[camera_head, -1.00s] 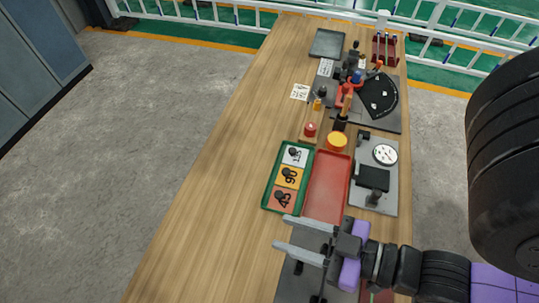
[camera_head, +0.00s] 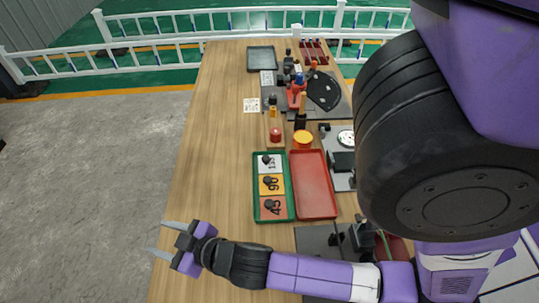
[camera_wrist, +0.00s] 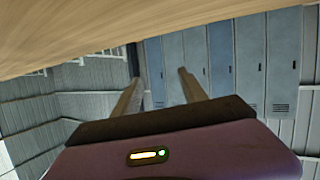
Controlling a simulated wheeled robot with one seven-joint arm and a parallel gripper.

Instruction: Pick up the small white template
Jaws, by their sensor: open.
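The small white template (camera_head: 270,163), with a black knob and a dark number on it, lies in the far compartment of a green tray (camera_head: 256,208) on the wooden table. An orange template (camera_head: 274,186) marked 90 and a red-orange template (camera_head: 275,209) marked 45 lie in the same tray, nearer to me. My gripper (camera_head: 165,238) is open and empty at the table's left edge, in front and to the left of the green tray. In the wrist view my gripper's two fingers (camera_wrist: 160,85) are apart with nothing between them.
A red tray (camera_head: 314,185) lies right beside the green tray. A yellow round container (camera_head: 303,139), a red-topped item (camera_head: 276,135) and a dark fixture plate (camera_head: 325,92) stand farther back. The table's left side (camera_head: 215,150) is clear. Lockers (camera_wrist: 225,65) show in the wrist view.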

